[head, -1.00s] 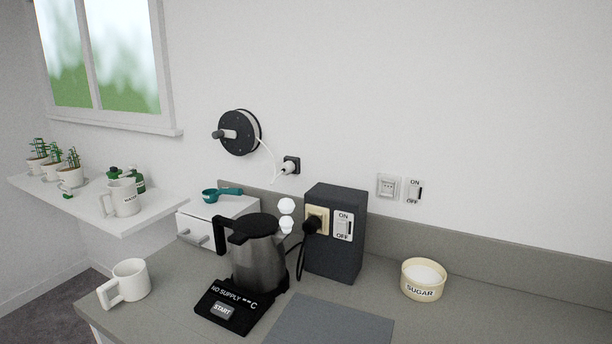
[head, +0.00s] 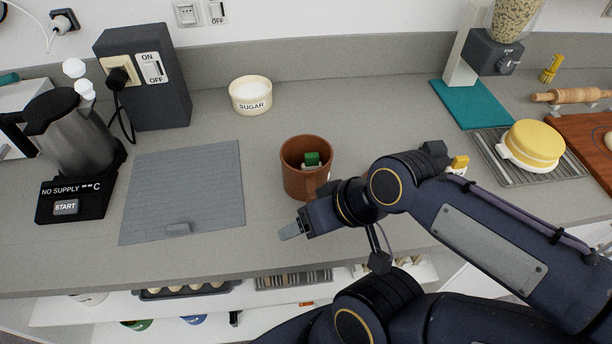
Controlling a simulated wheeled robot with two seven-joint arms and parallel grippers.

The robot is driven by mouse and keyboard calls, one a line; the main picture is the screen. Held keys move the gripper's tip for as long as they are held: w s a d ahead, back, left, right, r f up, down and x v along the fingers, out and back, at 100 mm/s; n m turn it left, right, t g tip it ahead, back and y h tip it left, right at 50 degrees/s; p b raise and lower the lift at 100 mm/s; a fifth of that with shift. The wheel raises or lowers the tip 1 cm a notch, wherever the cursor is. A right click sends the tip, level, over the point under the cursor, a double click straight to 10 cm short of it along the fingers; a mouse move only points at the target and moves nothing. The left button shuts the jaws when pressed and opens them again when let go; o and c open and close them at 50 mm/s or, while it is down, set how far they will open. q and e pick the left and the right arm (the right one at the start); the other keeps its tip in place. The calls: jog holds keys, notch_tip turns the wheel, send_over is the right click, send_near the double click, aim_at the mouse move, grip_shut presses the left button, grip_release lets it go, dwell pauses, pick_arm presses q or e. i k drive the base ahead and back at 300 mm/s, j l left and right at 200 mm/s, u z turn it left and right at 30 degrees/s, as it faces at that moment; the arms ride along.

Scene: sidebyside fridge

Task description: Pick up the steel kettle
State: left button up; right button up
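The steel kettle (head: 82,146), with a black lid and black handle, stands upright on its black base (head: 78,200) at the left of the counter. The base display reads "NO SUPPLY --C" above a START button. My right gripper (head: 290,232) is over the counter's front part, well to the right of the kettle and apart from it. Its fingers are seen edge-on, so I cannot tell whether they are open. My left gripper is not in view.
A dark socket box (head: 152,84) with a plugged cord stands right of the kettle. A grey mat (head: 185,190) lies before it. A sugar bowl (head: 251,98) and a brown pot (head: 304,180) stand further right. A yellow-lidded container (head: 533,145) sits on a rack.

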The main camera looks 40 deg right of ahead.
aim_at(79, 143)
jog(key=k+l+z, duration=0.1)
jog(key=z, duration=0.4)
jog(key=l+z, duration=0.3)
jog(key=z, duration=0.15)
jog(key=u, duration=1.4)
jog(key=i+j+u, duration=0.15)
jog(key=i+j, duration=0.55)
jog(key=j, duration=0.3)
jog(key=i+j+u, duration=0.15)
jog(key=i+j, duration=0.6)
jog(key=j, duration=0.15)
